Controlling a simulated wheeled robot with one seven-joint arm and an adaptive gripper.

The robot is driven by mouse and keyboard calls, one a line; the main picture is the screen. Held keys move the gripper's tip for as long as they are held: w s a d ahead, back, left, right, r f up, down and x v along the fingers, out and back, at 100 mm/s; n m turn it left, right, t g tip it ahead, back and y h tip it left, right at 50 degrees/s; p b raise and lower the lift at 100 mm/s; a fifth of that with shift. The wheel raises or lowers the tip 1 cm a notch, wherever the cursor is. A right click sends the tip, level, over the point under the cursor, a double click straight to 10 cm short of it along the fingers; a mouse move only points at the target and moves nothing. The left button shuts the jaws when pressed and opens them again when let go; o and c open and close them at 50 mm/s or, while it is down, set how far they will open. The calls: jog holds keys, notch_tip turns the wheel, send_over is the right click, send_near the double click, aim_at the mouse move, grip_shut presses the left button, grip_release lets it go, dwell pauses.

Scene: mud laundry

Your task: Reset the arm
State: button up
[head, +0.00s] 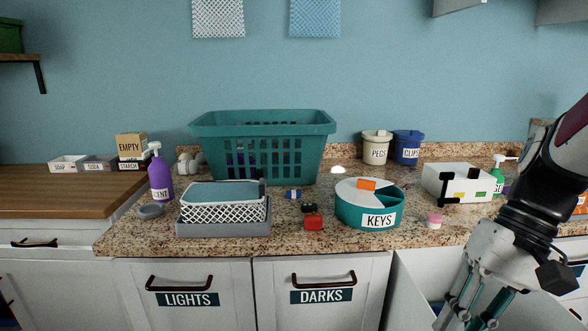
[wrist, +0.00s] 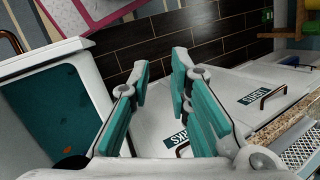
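My arm comes in from the right edge of the head view. My gripper (head: 468,314) hangs low in front of the counter, over the open white drawer (head: 408,290) at the right, and its fingertips are cut off by the bottom edge. In the wrist view my gripper (wrist: 160,75) has its two teal-padded fingers apart, with nothing held between them. Dark floor and white drawer fronts show beyond the fingers.
The granite counter (head: 290,232) bears a teal basket (head: 262,122), a round KEYS box (head: 350,212), a white box (head: 440,183) and a purple bottle (head: 160,182). In the wrist view an open drawer with a teal inside (wrist: 45,110) stands at left.

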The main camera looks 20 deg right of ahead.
jog(key=shift+s+a+n+t+h, duration=1.1)
jog(key=shift+s+a+n+h, duration=1.4)
jog(key=shift+a, duration=2.85)
notch_tip(320, 180, up, 16)
jog(key=t+p, duration=0.2)
jog(key=p, duration=1.2)
jog(key=shift+w+d+r+t, duration=0.15)
jog(key=shift+w+r+t, duration=0.1)
jog(key=shift+t, duration=0.15)
